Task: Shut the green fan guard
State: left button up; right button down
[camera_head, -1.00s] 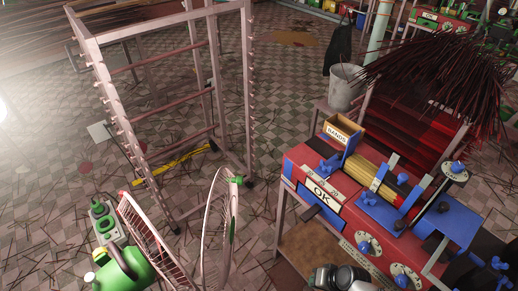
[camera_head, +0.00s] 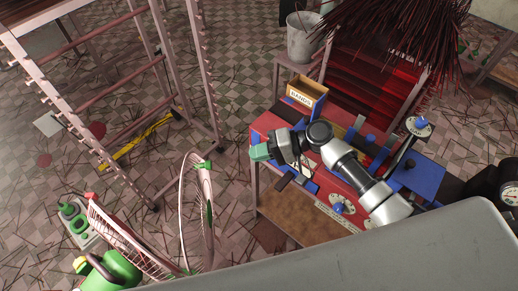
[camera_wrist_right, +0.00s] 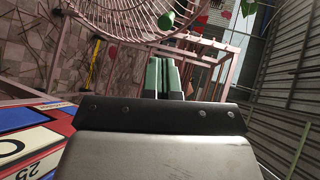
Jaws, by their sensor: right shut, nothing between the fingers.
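The green fan (camera_head: 115,268) stands on the floor at the lower left of the head view, with a wire cage (camera_head: 128,238). Its round guard (camera_head: 182,212), a pale pink ring with green parts, stands swung out to the right of the cage, apart from it. In the right wrist view the guard's curved wires (camera_wrist_right: 118,22) and a round green knob (camera_wrist_right: 166,20) show beyond the fingertips. My right gripper (camera_head: 261,152) is shut and empty, right of the guard and in front of the red machine. Its teal fingers (camera_wrist_right: 165,76) point towards the guard. My left gripper is not in view.
The red and blue machine (camera_head: 270,123) with a BANDS box (camera_head: 306,92) stands behind and below my right arm. A pink rack (camera_head: 80,90) stands behind the fan. A grey bucket (camera_head: 301,40) is at the back. Tiled floor lies between guard and machine.

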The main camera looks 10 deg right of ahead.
jog(key=r+x, duration=0.1)
jog(key=x, duration=0.9)
jog(key=shift+a, duration=0.25)
